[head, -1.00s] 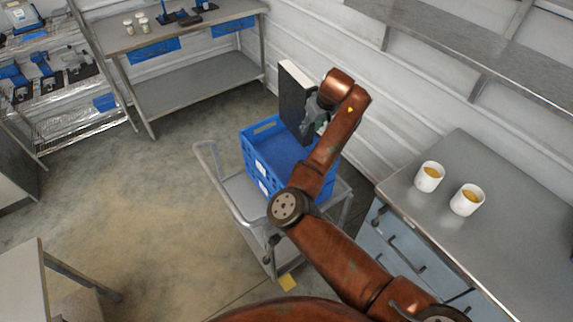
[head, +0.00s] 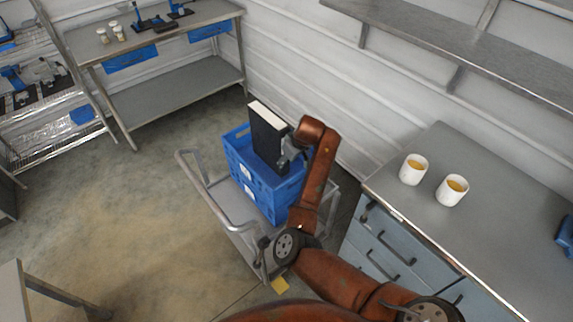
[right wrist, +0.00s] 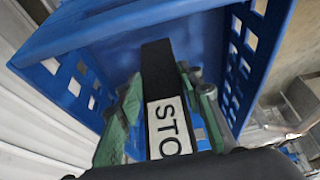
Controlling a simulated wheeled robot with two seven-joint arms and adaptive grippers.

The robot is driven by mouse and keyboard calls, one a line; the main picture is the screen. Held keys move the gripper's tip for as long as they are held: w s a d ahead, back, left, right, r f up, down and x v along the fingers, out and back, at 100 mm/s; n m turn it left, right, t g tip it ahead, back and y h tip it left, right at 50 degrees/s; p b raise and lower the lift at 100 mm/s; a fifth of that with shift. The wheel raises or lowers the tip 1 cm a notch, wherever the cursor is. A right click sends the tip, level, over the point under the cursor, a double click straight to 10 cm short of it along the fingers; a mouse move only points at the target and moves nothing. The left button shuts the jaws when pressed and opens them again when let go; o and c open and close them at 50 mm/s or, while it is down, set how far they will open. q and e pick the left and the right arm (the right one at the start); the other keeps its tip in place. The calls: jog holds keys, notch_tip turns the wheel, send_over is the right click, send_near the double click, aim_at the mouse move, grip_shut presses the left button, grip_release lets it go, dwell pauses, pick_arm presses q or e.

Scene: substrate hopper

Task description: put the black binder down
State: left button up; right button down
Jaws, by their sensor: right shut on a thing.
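The black binder (head: 268,140) stands upright with its white page edge at the top, over the blue crate (head: 236,157) in the head view. Its lower part is hidden behind the crate wall. My right gripper (head: 290,152) is shut on the binder. In the right wrist view the binder (right wrist: 157,75) runs between the two green fingers (right wrist: 160,115), with a white label reading "STO". The inside of the blue crate (right wrist: 105,50) lies around and beyond it. I cannot tell whether the binder touches the crate floor. My left gripper is not in view.
The crate sits on a grey cart (head: 225,205) with a push handle. A grey counter (head: 500,240) at the right holds two white cups (head: 413,169). A steel table (head: 170,50) stands at the back left. The floor left of the cart is clear.

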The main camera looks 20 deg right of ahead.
jog(key=shift+d+f, duration=0.1)
jog(key=shift+f, duration=0.85)
jog(key=c, duration=1.3)
grip_release()
jog(key=p+v, duration=0.1)
jog(key=v, duration=1.1)
